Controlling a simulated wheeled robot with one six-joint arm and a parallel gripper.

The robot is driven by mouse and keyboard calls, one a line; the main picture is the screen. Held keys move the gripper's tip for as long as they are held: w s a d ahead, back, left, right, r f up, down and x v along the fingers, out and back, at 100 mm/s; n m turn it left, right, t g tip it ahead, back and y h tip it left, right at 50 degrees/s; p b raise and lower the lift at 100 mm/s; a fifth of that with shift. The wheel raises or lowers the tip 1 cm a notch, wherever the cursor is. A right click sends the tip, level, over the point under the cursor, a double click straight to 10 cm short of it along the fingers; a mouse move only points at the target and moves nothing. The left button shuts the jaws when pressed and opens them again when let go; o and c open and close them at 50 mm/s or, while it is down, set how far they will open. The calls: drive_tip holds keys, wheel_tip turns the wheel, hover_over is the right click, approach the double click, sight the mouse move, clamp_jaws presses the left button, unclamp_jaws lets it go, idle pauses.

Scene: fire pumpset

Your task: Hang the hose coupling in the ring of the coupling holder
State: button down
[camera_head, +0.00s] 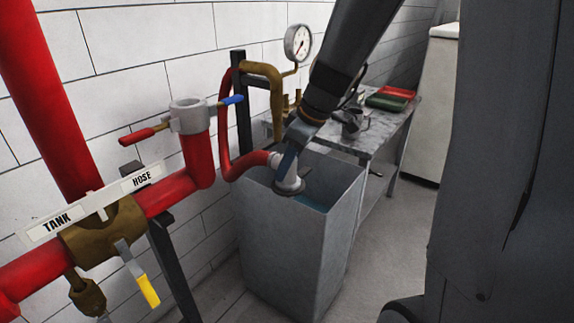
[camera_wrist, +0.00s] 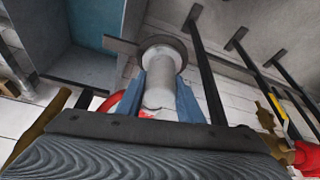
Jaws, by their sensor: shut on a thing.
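The hose coupling (camera_head: 291,183) is a pale grey metal fitting on the end of the red hose (camera_head: 221,135). It hangs over the open top of a grey tank, flange end low. My gripper (camera_head: 287,163) is shut on it. In the wrist view its blue fingers (camera_wrist: 158,92) flank the body of the coupling (camera_wrist: 158,60). A dark, flat ring (camera_head: 289,191), perhaps the coupling holder, shows at the coupling's lower end. A dark bar (camera_wrist: 108,43) reaches towards it in the wrist view. I cannot tell whether the coupling sits inside the ring.
The grey tank (camera_head: 285,245) holds blue water. Behind it is a metal bench (camera_head: 385,130) with red and green trays (camera_head: 390,97). A pressure gauge (camera_head: 298,43) and brass pipe stand near my arm. A grey outlet (camera_head: 188,115) with red and blue levers stands left.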

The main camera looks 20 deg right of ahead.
drive_tip(key=c, duration=1.2)
unclamp_jaws()
drive_tip(key=shift+o, duration=0.2)
drive_tip(key=v, duration=0.7)
drive_tip(key=shift+r+b, duration=0.35)
drive_tip(key=shift+b, duration=0.05)
drive_tip(key=shift+s+d, duration=0.1)
drive_tip(key=s+a+f+m+g+h, duration=0.2)
drive_tip(key=s+f+m, duration=0.7)
drive_tip(key=s+f, duration=0.6)
drive_tip(key=shift+a+m+g+h, duration=0.15)
drive_tip(key=shift+m+g+h, duration=0.15)
drive_tip(key=shift+h, duration=0.4)
